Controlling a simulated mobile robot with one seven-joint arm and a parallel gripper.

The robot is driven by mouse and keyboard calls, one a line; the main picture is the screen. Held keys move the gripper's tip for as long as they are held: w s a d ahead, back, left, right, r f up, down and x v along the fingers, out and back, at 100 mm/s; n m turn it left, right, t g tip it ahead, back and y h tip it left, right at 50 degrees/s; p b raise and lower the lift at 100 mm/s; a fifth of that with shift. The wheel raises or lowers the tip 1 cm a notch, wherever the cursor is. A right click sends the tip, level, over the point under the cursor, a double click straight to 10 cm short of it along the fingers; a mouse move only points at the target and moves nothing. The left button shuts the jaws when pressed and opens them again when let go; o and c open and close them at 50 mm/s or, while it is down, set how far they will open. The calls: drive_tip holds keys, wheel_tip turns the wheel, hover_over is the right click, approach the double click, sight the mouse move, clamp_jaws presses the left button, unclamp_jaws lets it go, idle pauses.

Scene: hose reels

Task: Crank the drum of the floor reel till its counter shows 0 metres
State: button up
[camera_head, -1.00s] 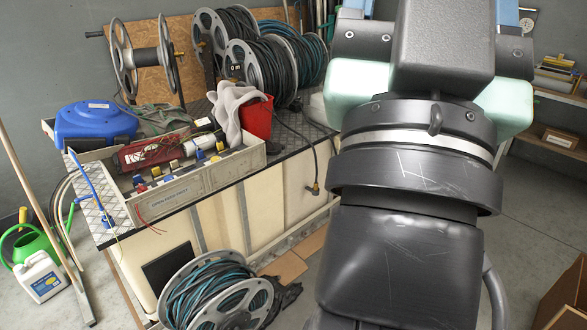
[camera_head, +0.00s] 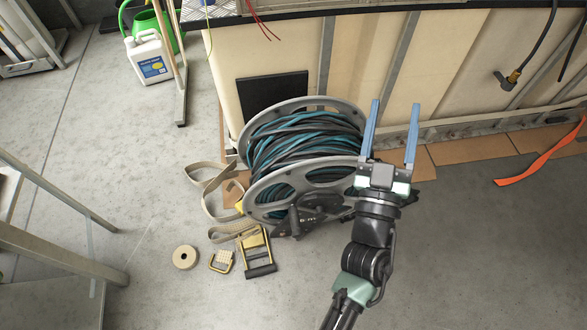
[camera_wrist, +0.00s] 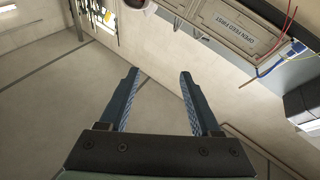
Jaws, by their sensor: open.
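The floor reel (camera_head: 262,198) stands on the concrete against the bench front, with a grey flanged drum wound with teal and black hose (camera_head: 300,143). Dark parts (camera_head: 298,221) sit low on its near side; I cannot tell which is the crank, and no counter figure is readable. My gripper (camera_head: 395,103) is open and empty, its two blue fingers pointing away past the reel's right side in the head view. It appears above the reel, overlapping its right edge; no contact is clear. In the wrist view the fingers (camera_wrist: 159,72) are spread with floor and bench between and beyond them.
A strap (camera_head: 210,190), a tape roll (camera_head: 185,257) and a yellow-black frame (camera_head: 259,255) lie left of and before the reel. An orange strip (camera_head: 540,157) lies right. A white jug (camera_head: 148,58) stands at back left. Floor at front right is clear.

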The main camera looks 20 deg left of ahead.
drive_tip(key=s+a+f+n+g+y+b, duration=0.1)
drive_tip(key=s+a+f+g+y+b, duration=0.2)
drive_tip(key=f, duration=1)
drive_tip(key=s+a+f+n+y+b, duration=0.1)
drive_tip(key=s+f+b, duration=0.35)
drive_tip(key=f, duration=0.85)
drive_tip(key=g+y+b, duration=0.2)
drive_tip(key=g+b, duration=0.2)
drive_tip(key=b, duration=0.3)
approach(292, 208)
drive_tip(key=shift+n, duration=0.4)
drive_tip(key=b+x, duration=0.1)
drive_tip(key=x, duration=0.1)
drive_tip(key=f+b+x, duration=0.1)
drive_tip(key=b+x, duration=0.1)
drive_tip(key=x, duration=0.1)
drive_tip(key=b+x, duration=0.2)
drive_tip(key=x, duration=0.1)
drive_tip(key=shift+d+f, duration=0.1)
drive_tip(key=shift+f, duration=0.1)
drive_tip(key=shift+w+a+r+b, duration=0.1)
drive_tip(key=shift+w+a+b, duration=0.2)
drive_tip(key=shift+w, duration=0.15)
clamp_jaws()
drive_tip(key=shift+s, duration=0.1)
